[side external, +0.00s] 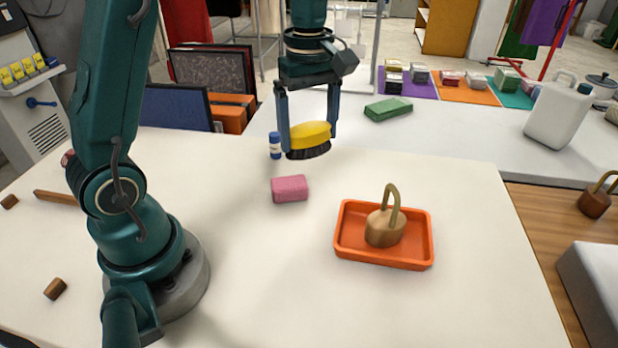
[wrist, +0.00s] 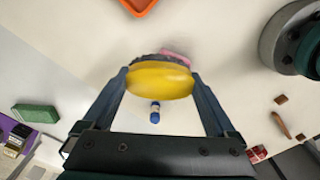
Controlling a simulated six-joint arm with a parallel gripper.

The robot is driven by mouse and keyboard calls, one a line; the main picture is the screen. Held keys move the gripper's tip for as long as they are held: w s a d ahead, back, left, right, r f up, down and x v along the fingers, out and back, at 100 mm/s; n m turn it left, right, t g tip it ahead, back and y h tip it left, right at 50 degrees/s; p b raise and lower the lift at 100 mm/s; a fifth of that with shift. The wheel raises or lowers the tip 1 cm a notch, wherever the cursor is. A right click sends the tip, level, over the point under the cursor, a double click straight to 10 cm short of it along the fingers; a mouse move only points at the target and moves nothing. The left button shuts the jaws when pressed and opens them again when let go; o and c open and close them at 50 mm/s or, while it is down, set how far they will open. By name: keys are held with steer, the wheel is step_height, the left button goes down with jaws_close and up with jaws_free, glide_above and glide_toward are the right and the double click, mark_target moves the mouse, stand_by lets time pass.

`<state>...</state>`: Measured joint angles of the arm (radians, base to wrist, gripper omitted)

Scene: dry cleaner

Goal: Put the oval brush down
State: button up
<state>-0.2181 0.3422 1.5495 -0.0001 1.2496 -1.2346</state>
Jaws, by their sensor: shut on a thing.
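The oval brush (side external: 310,136) has a yellow back and dark bristles facing down. My gripper (side external: 308,132) is shut on it and holds it above the white table, bristles downward. In the wrist view the brush (wrist: 160,80) sits between the two fingers, and its yellow back hides most of what lies beneath. The gap between the bristles and the table is hard to judge.
A pink block (side external: 290,189) lies in front of the brush, and a small blue-and-white bottle (side external: 274,146) stands to its left. An orange tray (side external: 345,250) holds a brown handled object (side external: 384,228). A green block (side external: 388,109) lies behind. The front middle is clear.

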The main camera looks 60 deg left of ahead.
steer(key=s+a+f+n, duration=0.2)
steer(key=a+n, duration=0.1)
steer(key=a, duration=0.4)
steer(key=s+a+f+n, duration=0.2)
steer(key=s+a+n, duration=0.1)
steer(key=a, duration=0.5)
steer(key=s+a+f+n, duration=0.2)
steer(key=s+a+n, duration=0.1)
steer(key=a, duration=0.4)
steer(key=shift+s+a+f+n, duration=0.15)
steer(key=shift+a+f+n, duration=0.2)
steer(key=shift+n, duration=0.35)
steer(key=shift+f, duration=2.25)
steer(key=shift+f, duration=0.1)
steer(key=o, duration=1.1)
steer(key=shift+c, duration=0.2)
